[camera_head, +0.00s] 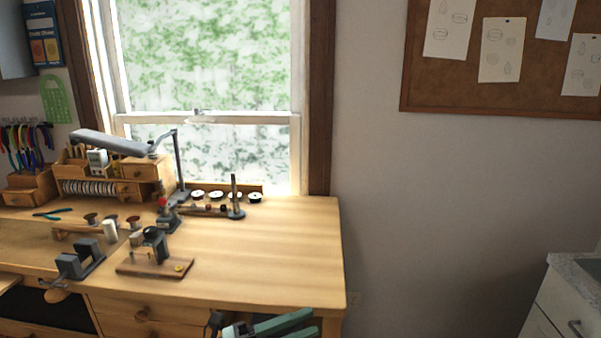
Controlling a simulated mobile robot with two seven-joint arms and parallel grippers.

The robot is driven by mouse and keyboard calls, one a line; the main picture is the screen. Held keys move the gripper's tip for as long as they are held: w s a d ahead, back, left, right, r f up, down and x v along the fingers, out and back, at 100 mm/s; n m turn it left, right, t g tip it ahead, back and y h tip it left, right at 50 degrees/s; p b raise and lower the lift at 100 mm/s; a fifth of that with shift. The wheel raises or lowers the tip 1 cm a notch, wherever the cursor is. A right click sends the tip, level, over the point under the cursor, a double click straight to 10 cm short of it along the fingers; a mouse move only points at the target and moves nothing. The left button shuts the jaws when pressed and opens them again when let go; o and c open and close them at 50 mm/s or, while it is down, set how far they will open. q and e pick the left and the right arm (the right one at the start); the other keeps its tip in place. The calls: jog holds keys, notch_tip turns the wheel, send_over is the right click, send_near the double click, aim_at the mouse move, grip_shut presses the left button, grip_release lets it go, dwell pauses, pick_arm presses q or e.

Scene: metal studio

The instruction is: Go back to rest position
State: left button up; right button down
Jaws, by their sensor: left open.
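My left gripper (314,322) shows at the bottom edge of the head view, just in front of the workbench's (270,240) front right part. Its green fingers point to the right and stand apart, with nothing seen between them. Most of its arm is cut off by the frame's lower edge. My right gripper does not show.
A grey vise (78,262), a small tool on a wooden board (155,264) and a desk lamp (112,143) stand on the bench's left side. The bench's right part is bare. A white cabinet (553,308) stands at the far right, with open space between.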

pick_arm(q)
jog(key=s+a+f+n+t+y, duration=0.2)
jog(key=a+f+n+t+y, duration=0.35)
jog(key=f+n, duration=0.35)
jog(key=s+a+f+n+t+y, duration=0.1)
jog(key=a+f+n+t+y, duration=0.4)
jog(key=n, duration=0.7)
jog(key=s+a+f+n+g+y, duration=0.3)
jog(key=s+f+n+g, duration=0.1)
jog(key=s+f, duration=0.4)
jog(key=s+a+f+n+g+y, duration=0.3)
jog(key=s+f+g, duration=0.1)
jog(key=s+f, duration=0.4)
jog(key=shift+s+f+n+p, duration=0.3)
jog(key=shift+s+f+n, duration=0.1)
jog(key=shift+s, duration=0.1)
jog(key=shift+a, duration=0.15)
